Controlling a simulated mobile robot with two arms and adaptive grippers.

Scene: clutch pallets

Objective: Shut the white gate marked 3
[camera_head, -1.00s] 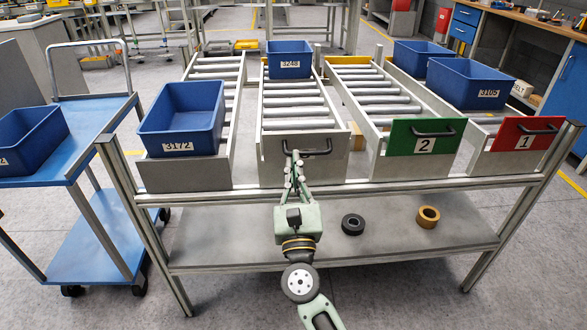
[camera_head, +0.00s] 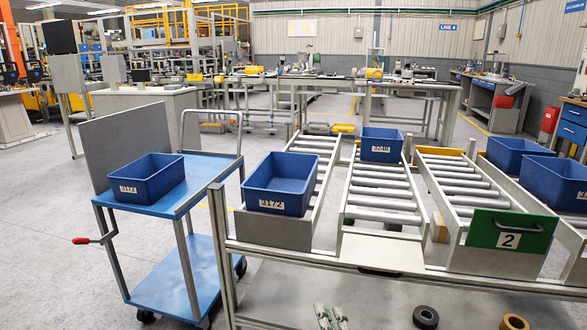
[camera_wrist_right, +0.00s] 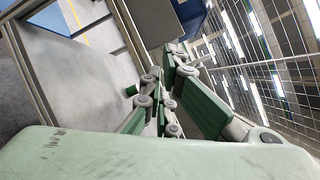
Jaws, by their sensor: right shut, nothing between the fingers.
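The pale front flap of the middle lane (camera_head: 381,250) has no number that I can read. It slopes down and outward from the end of the rollers, rather than standing upright like the green gate marked 2 (camera_head: 508,232). A dark handle (camera_head: 380,272) shows under its lower edge. My right gripper (camera_head: 330,314) is at the bottom of the head view, below and left of this handle and apart from it. It is shut and empty. Its green fingers with grey joints also fill the middle of the right wrist view (camera_wrist_right: 165,90). My left gripper is out of view.
Blue bin 3172 (camera_head: 282,185) sits on the lane at left, and another blue bin (camera_head: 382,144) lies far up the middle lane. A blue trolley (camera_head: 190,206) stands left of the rack. Black (camera_head: 426,316) and tan (camera_head: 514,322) rings lie below the lanes.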

